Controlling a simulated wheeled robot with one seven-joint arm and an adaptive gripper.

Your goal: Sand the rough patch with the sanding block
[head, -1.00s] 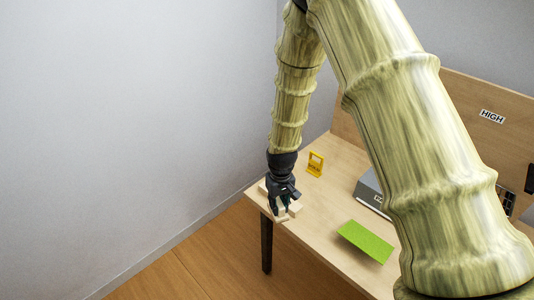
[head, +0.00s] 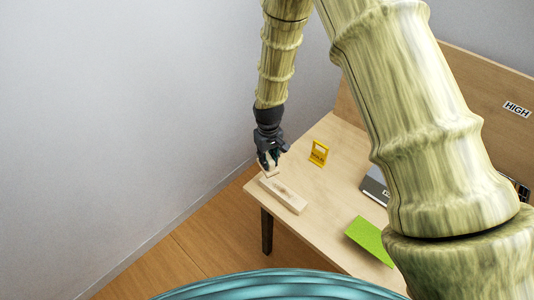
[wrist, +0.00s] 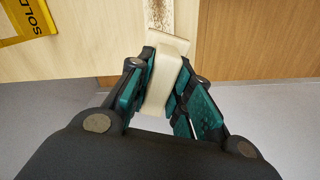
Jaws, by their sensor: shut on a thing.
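My gripper (head: 268,163) is shut on a small pale sanding block (head: 269,173), above the far end of a light wooden board (head: 289,198) on the table. The wrist view shows the sanding block (wrist: 164,78) upright between the teal finger pads. The rough patch (head: 281,188) is a faint brownish mark on the board's top. In the wrist view it shows as a speckled brown strip (wrist: 158,16) just beyond the block. I cannot tell whether the block touches the board.
A green sheet (head: 370,241) lies to the right near the front edge. A grey box (head: 376,185) sits further right, partly hidden by my arm.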

